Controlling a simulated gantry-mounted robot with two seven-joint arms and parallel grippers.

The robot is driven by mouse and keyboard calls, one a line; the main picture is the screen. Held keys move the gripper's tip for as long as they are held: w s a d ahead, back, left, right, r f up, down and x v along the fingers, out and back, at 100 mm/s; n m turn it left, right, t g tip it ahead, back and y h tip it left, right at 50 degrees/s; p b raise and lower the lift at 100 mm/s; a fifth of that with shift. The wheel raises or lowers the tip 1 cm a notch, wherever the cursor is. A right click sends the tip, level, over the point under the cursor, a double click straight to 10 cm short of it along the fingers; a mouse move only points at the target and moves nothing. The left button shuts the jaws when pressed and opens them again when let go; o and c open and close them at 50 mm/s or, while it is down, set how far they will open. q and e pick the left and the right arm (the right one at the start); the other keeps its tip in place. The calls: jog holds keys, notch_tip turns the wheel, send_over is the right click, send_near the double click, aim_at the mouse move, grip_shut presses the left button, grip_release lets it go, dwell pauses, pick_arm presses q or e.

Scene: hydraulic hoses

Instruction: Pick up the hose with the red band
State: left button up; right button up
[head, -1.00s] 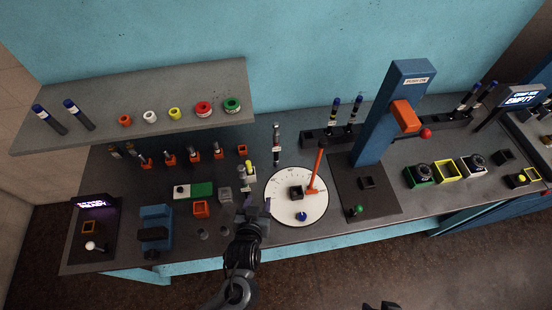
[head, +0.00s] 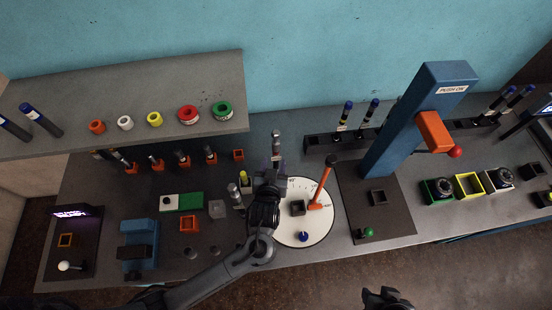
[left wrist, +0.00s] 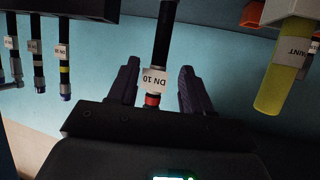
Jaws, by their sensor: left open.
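The hose with the red band shows in the left wrist view (left wrist: 153,80) as a black hose with a white "DN 10" label and a red band near its end. In the head view a slim upright hose (head: 276,143) stands just behind my left gripper (head: 270,172); its lower part is hidden by the gripper. In the left wrist view my left gripper (left wrist: 157,92) is open, and the hose appears between its two fingers with a gap on each side. My right gripper (head: 385,298) shows only partly at the bottom edge of the head view.
Other banded hoses stand in a dark rack (head: 322,143) to the right. A yellow-topped item (head: 243,178) stands close left of my left gripper. A white dial (head: 300,234) with an orange lever (head: 319,192) is close on the right. A blue post (head: 415,118) rises farther right.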

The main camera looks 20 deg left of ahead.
aim_at(276, 159)
pick_arm(q)
jog(key=shift+r+x, duration=0.2)
jog(key=shift+x, duration=1.2)
jog(key=shift+r+x, duration=0.2)
jog(key=shift+x, duration=1.2)
jog(key=shift+w+d, duration=0.1)
jog(key=shift+w, duration=0.1)
grip_shut()
